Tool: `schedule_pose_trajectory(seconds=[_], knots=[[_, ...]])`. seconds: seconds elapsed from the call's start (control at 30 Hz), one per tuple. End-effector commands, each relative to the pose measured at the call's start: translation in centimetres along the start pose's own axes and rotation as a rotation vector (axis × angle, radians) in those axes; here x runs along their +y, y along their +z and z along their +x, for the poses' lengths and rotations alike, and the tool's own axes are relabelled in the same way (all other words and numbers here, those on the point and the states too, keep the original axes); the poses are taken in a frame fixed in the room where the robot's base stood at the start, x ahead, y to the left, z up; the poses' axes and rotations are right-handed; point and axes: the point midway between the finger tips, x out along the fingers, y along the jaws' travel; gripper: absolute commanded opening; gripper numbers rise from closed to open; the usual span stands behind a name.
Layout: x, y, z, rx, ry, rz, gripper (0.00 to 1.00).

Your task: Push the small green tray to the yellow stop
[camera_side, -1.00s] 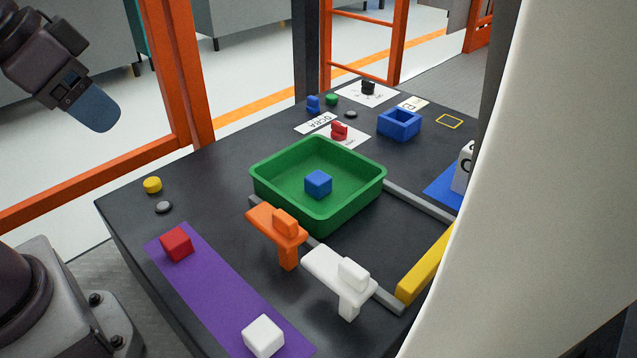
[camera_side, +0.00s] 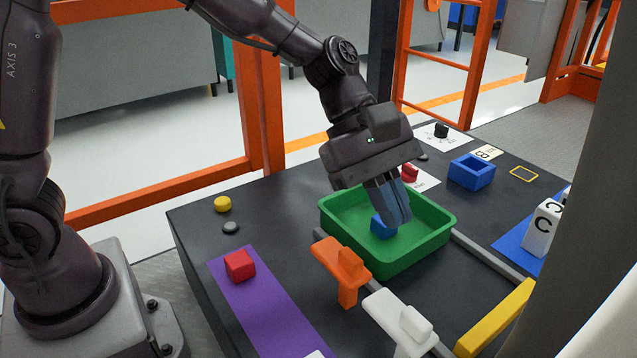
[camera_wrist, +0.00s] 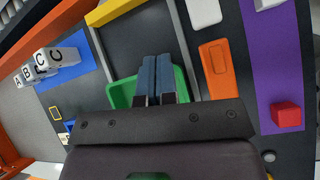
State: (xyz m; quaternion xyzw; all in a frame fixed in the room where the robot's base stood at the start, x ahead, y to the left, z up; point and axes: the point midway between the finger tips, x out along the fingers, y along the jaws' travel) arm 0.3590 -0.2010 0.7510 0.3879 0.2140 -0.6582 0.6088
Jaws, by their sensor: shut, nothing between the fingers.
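The green tray (camera_side: 428,249) is on the dark table between two grey rails in the side view; part of it also shows in the wrist view (camera_wrist: 121,93). A blue cube (camera_side: 378,226) is in the tray, partly hidden by my fingers. The yellow stop (camera_side: 494,319) is a bar across the rails at lower right, apart from the tray; it also shows in the wrist view (camera_wrist: 112,10). My gripper (camera_side: 398,222) is shut and empty, its fingers pointing down over the tray's inside. I cannot tell whether they touch the cube or tray.
Orange (camera_side: 341,261) and white (camera_side: 398,320) blocks on posts stand along the near rail (camera_wrist: 188,50). A purple strip (camera_side: 272,315) with a red cube (camera_side: 240,265) lies at left. A blue open box (camera_side: 471,173) stands beyond the tray. The track between tray and stop looks clear.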

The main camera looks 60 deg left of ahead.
Motion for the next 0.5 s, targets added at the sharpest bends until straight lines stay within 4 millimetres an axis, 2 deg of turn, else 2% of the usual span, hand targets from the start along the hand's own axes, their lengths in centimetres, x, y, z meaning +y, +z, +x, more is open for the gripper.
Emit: schedule_pose_trajectory(seconds=[0.03,0.1,0.2,0.37,0.5], knots=[[0.6,0.0,1.4,-0.033,-0.013,-0.078,0.0],[1.2,0.2,2.6,-0.069,-0.022,-0.166,0.0],[1.6,0.3,3.6,-0.096,-0.03,-0.238,0.0],[1.6,-0.5,3.1,-0.102,-0.028,-0.262,0.0],[1.2,-2.3,1.6,-0.101,-0.026,-0.262,0.0]])
